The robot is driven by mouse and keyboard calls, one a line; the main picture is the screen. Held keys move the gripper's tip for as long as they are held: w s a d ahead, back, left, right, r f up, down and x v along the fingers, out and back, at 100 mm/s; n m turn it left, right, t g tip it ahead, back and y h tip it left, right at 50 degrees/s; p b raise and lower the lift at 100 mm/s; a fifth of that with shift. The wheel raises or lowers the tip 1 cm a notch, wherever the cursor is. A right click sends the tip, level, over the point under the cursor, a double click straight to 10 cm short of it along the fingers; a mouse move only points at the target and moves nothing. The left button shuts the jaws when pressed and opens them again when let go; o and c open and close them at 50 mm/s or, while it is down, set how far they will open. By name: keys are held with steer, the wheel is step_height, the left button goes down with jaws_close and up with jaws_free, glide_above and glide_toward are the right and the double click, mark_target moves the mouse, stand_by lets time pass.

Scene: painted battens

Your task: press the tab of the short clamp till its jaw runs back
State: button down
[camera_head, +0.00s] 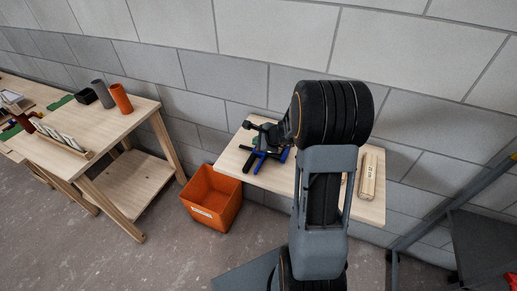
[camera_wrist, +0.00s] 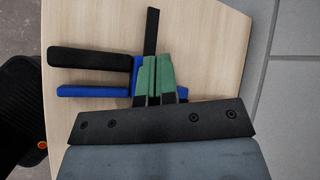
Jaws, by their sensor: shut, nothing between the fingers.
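A clamp with a black bar, a black handle and blue parts (camera_head: 261,160) lies on the small wooden table, left of my arm in the head view. In the wrist view its black handle (camera_wrist: 90,57) and a blue lever (camera_wrist: 93,90) point left, and its black bar (camera_wrist: 152,30) points up the picture. My gripper (camera_wrist: 157,62) has green fingers, shut together and empty, over the clamp's blue body (camera_wrist: 138,70). The fingers hide part of this body, and I cannot tell whether they touch it. In the head view my gripper (camera_head: 257,141) is partly hidden by its own wrist.
The small table (camera_head: 235,155) stands against a grey block wall. A pale wooden block (camera_head: 368,178) lies at its right end. An orange bin (camera_head: 211,196) stands on the floor to the left. A bench (camera_head: 112,128) farther left bears an orange cylinder (camera_head: 121,98) and a grey one (camera_head: 103,94).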

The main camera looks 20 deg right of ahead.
steer(key=shift+f, duration=0.15)
steer(key=shift+f+b, duration=0.3)
steer(key=shift+b, duration=0.3)
steer(key=shift+f+b, duration=0.45)
steer(key=shift+b, duration=0.1)
stand_by(0.8)
steer(key=shift+r, duration=0.15)
steer(key=shift+r+p, duration=0.65)
steer(key=shift+r, duration=0.1)
step_height(320, 180, up, 5)
steer(key=p, duration=0.4)
stand_by(0.4)
stand_by(0.8)
